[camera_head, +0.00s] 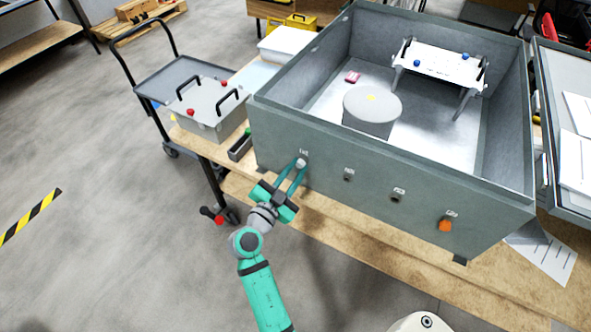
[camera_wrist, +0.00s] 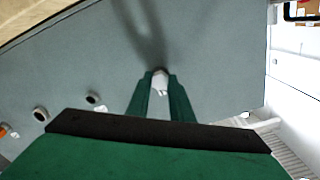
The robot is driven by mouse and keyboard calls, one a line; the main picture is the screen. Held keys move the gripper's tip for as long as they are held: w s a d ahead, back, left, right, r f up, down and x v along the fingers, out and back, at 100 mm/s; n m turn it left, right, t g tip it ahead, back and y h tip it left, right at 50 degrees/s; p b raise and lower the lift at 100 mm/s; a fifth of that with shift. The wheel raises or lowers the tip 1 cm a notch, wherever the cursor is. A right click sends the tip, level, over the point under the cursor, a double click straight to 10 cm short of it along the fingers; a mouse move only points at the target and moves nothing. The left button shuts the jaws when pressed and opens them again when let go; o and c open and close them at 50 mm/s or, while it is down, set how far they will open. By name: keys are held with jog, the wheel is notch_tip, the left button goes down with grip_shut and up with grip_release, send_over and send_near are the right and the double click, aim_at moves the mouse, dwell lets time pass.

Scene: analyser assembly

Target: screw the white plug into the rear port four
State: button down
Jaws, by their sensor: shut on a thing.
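The white plug (camera_wrist: 160,82) is between the fingertips of my gripper (camera_wrist: 160,95) in the wrist view, end-on against the grey wall of the analyser box. In the head view my gripper (camera_head: 298,172) reaches the leftmost port on the near wall of the grey box (camera_head: 420,215), and the white plug (camera_head: 302,162) shows at its fingertips. My gripper is shut on the plug. How deep the plug sits in the port is hidden. Two dark open ports (camera_head: 348,175) and (camera_head: 396,197) lie to the right, then an orange plug (camera_head: 445,225) in the rightmost port.
Inside the box are a grey cylinder (camera_head: 371,108), a pink block (camera_head: 352,77) and a white raised plate (camera_head: 442,65). A grey case with black handles (camera_head: 210,108) and a small dark tray (camera_head: 240,146) stand to the left.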

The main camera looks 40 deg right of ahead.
jog(key=shift+r+m, duration=0.1)
jog(key=shift+m, duration=1)
jog(key=m, duration=0.4)
jog(key=shift+w+a, duration=0.1)
jog(key=c, duration=1.7)
grip_release()
